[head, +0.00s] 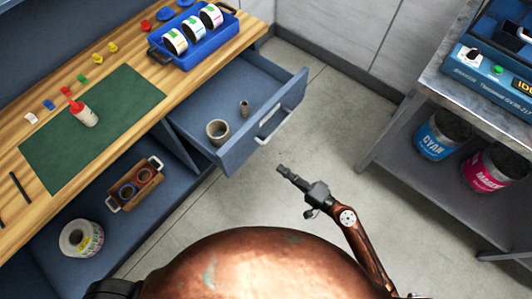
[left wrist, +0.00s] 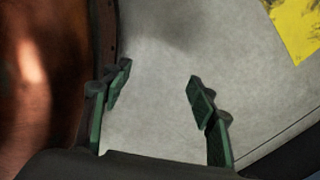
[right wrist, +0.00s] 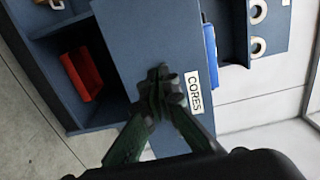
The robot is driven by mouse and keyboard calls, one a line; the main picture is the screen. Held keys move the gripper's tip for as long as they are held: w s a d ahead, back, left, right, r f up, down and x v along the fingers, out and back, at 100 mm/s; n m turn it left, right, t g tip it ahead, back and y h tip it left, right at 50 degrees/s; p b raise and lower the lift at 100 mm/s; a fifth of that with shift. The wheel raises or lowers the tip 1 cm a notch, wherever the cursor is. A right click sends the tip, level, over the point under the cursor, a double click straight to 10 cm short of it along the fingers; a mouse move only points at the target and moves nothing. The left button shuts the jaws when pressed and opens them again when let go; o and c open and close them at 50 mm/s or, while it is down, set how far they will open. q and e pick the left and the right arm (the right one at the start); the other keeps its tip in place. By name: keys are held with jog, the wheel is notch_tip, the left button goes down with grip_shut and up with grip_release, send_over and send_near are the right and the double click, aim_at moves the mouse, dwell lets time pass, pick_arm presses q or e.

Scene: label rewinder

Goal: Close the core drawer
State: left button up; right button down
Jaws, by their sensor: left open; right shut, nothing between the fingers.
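The blue core drawer (head: 292,108) stands pulled out from under the wooden bench, with a pale bar handle (head: 270,124) on its front. A wide grey-brown core (head: 217,132) and a small core (head: 244,107) stand inside it. My right gripper (head: 281,169) is shut and empty, in front of the drawer's near end and apart from it in the head view. In the right wrist view, the shut fingers (right wrist: 160,78) overlap a blue front beside its CORES label (right wrist: 193,92); contact cannot be told. My left gripper (left wrist: 160,82) is open and empty above the floor.
The bench holds a green mat (head: 60,152), a glue bottle (head: 84,115) and a blue tray of rolls (head: 184,57). A lower shelf holds a wooden caddy (head: 133,184) and a label roll (head: 80,238). A metal cart (head: 405,100) stands right; clear floor lies between.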

aim_at(249, 144)
jog(key=p+x, duration=0.1)
jog(key=x, duration=1.2)
jog(key=shift+r, duration=0.1)
pick_arm(q)
jog(key=shift+s+a+f, duration=0.1)
jog(key=shift+s, duration=1)
pick_arm(e)
jog(key=shift+w+a, duration=0.25)
jog(key=shift+a, duration=0.05)
